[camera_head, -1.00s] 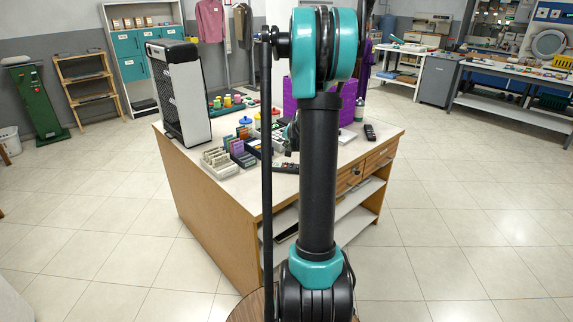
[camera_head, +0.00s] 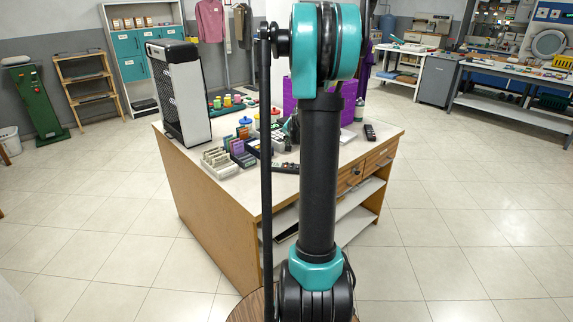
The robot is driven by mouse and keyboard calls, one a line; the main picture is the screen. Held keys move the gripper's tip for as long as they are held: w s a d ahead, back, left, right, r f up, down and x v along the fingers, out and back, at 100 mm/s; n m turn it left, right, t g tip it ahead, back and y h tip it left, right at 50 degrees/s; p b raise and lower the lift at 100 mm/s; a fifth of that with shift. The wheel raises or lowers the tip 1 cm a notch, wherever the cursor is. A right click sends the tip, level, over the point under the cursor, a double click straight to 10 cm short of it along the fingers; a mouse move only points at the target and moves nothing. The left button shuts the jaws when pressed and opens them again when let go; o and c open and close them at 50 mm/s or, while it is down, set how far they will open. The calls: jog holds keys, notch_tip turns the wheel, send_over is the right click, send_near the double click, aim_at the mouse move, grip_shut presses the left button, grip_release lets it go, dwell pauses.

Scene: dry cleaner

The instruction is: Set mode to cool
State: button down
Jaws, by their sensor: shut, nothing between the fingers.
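No mode label or setting is readable. A white and black upright unit with a mesh side (camera_head: 182,92) stands at the left of the wooden counter (camera_head: 225,215); I cannot tell whether it has a mode control. A small dark remote-like object (camera_head: 370,132) lies near the counter's right edge. Another dark object with buttons (camera_head: 285,168) lies near the front edge, partly behind my arm. My gripper (camera_head: 292,132) is over the counter, mostly hidden behind my own arm; only a dark sliver shows. It is shut and empty.
Small boxes and card holders (camera_head: 222,162), spools (camera_head: 228,100) and a purple crate (camera_head: 290,95) crowd the counter top. A grey cabinet (camera_head: 437,80) and workbench stand at the back right. The tiled floor (camera_head: 470,210) is clear.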

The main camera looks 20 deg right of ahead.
aim_at(287, 164)
jog(key=shift+r, duration=0.8)
jog(key=shift+f, duration=0.1)
jog(key=shift+f, duration=4.3)
jog(key=shift+f, duration=0.1)
jog(key=shift+f, duration=0.3)
jog(key=shift+f, duration=0.35)
jog(key=shift+r, duration=0.75)
